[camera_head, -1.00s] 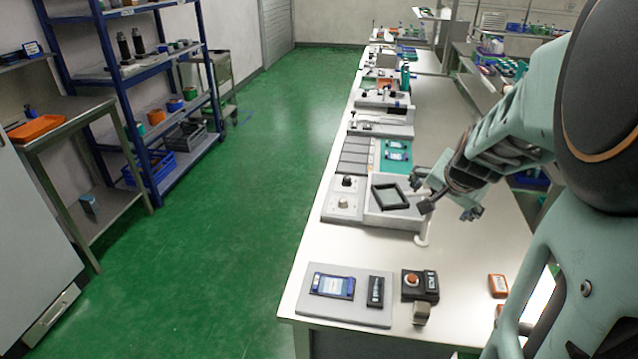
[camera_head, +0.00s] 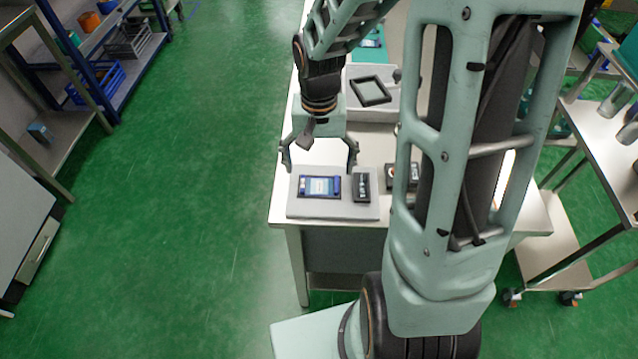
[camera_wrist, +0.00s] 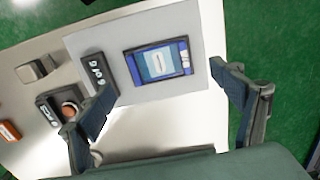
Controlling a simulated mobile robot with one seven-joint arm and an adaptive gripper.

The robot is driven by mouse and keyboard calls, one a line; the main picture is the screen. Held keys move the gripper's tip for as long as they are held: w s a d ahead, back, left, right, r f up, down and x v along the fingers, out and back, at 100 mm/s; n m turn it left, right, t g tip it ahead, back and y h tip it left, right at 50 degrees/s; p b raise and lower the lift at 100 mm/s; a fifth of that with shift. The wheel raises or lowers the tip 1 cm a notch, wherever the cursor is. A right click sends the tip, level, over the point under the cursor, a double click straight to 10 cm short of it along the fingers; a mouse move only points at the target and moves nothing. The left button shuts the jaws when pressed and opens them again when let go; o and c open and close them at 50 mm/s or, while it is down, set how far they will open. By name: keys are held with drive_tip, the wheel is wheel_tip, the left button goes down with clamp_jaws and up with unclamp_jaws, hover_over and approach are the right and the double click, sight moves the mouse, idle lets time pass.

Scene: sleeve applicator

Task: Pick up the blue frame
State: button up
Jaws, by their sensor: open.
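The blue frame (camera_head: 320,187) lies flat on a grey plate (camera_head: 305,208) at the near end of the bench, with a pale label-like panel inside it. In the wrist view the blue frame (camera_wrist: 158,61) shows on the plate, ahead of and between my fingers. My gripper (camera_head: 320,165) is open and empty, its fingers spread wide above the plate's far edge. The wrist view also shows my gripper (camera_wrist: 168,115) with nothing between its fingers.
A black labelled block (camera_head: 361,187) sits right of the frame on the same plate. A control box with an orange button (camera_wrist: 68,108) stands beside the plate. A dark square frame (camera_head: 370,90) rests on a grey fixture farther back. Green floor lies left of the bench.

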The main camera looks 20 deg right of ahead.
sight(319, 188)
drive_tip(key=shift+s+f, duration=0.2)
drive_tip(key=shift+f, duration=2.5)
drive_tip(key=shift+c, duration=0.3)
drive_tip(key=c, duration=1.2)
drive_tip(key=shift+o, duration=0.2)
drive_tip(key=shift+r, duration=0.1)
